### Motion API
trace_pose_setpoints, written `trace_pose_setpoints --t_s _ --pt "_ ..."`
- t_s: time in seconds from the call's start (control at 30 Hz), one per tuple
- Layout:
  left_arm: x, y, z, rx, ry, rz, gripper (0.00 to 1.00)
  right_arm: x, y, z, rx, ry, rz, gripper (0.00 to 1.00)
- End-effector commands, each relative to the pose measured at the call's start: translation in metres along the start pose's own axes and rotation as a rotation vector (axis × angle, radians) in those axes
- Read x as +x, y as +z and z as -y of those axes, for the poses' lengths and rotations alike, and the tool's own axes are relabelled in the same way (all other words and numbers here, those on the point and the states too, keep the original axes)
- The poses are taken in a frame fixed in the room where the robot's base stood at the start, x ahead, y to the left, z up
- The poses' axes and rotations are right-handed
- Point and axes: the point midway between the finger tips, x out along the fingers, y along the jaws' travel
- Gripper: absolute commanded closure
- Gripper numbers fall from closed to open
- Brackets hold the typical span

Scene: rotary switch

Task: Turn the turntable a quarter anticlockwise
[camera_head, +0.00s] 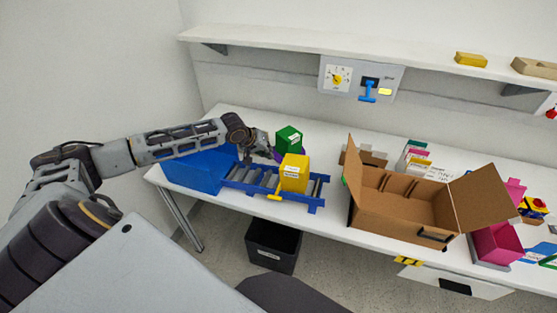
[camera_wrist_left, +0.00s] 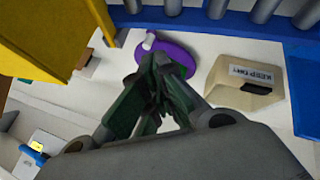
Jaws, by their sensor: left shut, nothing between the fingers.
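The turntable is a purple disc with a small white peg near its edge, seen in the left wrist view (camera_wrist_left: 182,56). In the head view only a sliver of purple (camera_head: 277,154) shows behind the conveyor, mostly hidden by my gripper and the boxes. My left gripper (camera_head: 268,153) reaches in from the left over the blue conveyor. Its dark fingers (camera_wrist_left: 158,66) are shut and empty, and their tips overlap the disc in the wrist view, close to the peg. Whether they touch the peg or the disc, I cannot tell. My right gripper is out of view.
A labelled beige box (camera_wrist_left: 240,86) is right of the disc. An open cardboard box (camera_head: 400,208) stands further right.

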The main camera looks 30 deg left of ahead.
Motion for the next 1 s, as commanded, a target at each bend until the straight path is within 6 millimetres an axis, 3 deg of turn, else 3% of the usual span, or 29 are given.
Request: trace_pose_setpoints --t_s 0.37,1.0 --pt "0.011 0.0 0.0 -0.002 0.0 0.001 1.0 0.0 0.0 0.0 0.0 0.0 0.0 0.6" --pt "0.063 0.0 -0.001 -0.002 0.001 0.0 1.0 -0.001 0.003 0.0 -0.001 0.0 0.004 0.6"
